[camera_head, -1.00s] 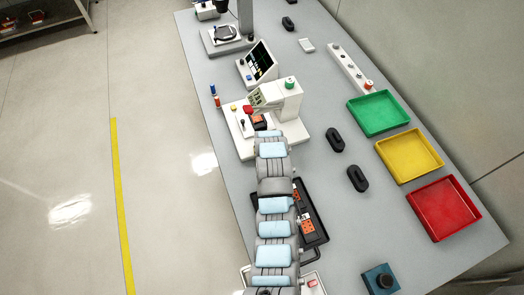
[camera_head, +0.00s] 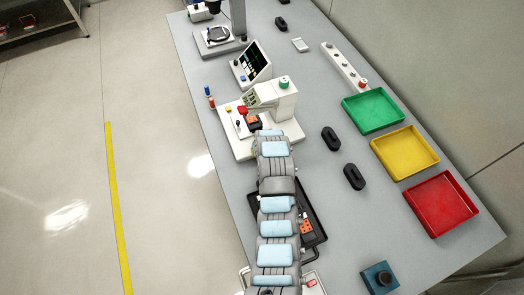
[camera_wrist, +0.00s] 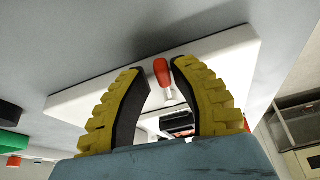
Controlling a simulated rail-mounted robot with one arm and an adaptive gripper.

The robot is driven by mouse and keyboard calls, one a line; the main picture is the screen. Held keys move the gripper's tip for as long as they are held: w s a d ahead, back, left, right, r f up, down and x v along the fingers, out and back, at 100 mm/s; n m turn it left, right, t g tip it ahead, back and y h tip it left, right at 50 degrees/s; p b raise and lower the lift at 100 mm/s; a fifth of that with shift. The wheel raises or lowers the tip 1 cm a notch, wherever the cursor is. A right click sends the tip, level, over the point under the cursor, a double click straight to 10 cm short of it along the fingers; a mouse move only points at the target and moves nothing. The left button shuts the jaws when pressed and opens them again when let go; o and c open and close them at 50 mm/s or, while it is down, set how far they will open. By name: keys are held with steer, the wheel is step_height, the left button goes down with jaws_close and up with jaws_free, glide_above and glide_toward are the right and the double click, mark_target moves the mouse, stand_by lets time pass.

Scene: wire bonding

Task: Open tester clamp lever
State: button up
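The tester (camera_head: 284,99) is a white machine with a green knob, a small screen and a white base plate, on the bench beyond my arm. In the wrist view its white base (camera_wrist: 225,52) fills the upper middle. The clamp lever (camera_wrist: 162,72) has a red handle on a metal shaft, standing between my fingertips. My gripper (camera_wrist: 159,70) has two yellow, black-lined fingers, apart on either side of the red handle; a narrow gap shows at the left, and contact at the right is unclear. In the head view my arm hides the gripper and part of the base.
A black tray (camera_head: 319,236) with orange parts lies beside my arm. Green (camera_head: 373,109), yellow (camera_head: 406,151) and red (camera_head: 442,203) bins line the right side. Two black holders (camera_head: 331,138) stand between. A display unit (camera_head: 252,65) is beyond the tester.

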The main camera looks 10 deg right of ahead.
steer(key=v, duration=1.2)
stand_by(0.4)
stand_by(0.5)
